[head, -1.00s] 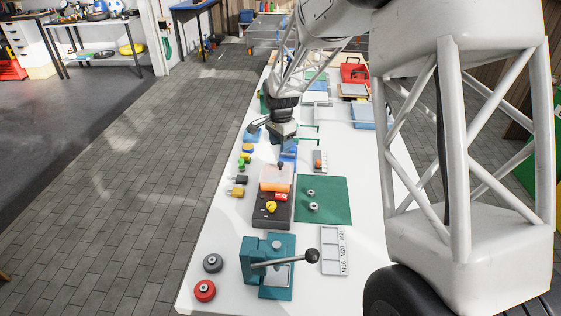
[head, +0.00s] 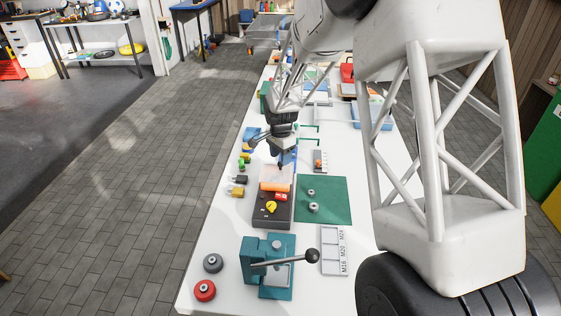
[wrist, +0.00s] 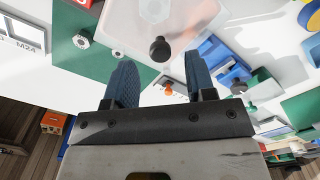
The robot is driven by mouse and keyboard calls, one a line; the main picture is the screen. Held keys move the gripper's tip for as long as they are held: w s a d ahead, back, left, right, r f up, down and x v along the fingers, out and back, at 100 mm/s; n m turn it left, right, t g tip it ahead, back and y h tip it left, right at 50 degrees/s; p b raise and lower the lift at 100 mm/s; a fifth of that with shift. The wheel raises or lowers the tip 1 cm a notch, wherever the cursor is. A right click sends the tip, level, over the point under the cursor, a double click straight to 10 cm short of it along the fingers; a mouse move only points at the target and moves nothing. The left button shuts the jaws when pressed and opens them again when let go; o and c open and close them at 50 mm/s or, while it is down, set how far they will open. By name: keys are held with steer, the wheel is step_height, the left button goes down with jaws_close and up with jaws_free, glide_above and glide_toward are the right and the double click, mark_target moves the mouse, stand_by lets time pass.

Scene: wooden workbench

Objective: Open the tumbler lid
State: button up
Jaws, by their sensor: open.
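The tumbler (head: 262,214) is a dark box on the bench with an orange drum (head: 272,187) and a yellow knob on top. Its clear lid (head: 270,173) covers the far part and looks closed. In the wrist view the lid (wrist: 125,22) is a see-through panel with a dark round knob (wrist: 160,48). My gripper (head: 281,161) is over the far end of the tumbler, fingers pointing down. In the wrist view my gripper (wrist: 160,66) is open and empty, with the knob showing beyond and between its blue fingertips. I cannot tell the exact gap; nothing is gripped.
A green mat (head: 335,200) with two metal nuts lies right of the tumbler. A teal lever press (head: 263,275) stands nearer, beside a labelled tray (head: 333,250). Small coloured parts lie left of the tumbler. Blue items (wrist: 218,62) are close beside the lid.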

mark_target(277, 168)
steer(key=shift+f, duration=1.25)
steer(key=shift+c, duration=0.3)
jaws_close()
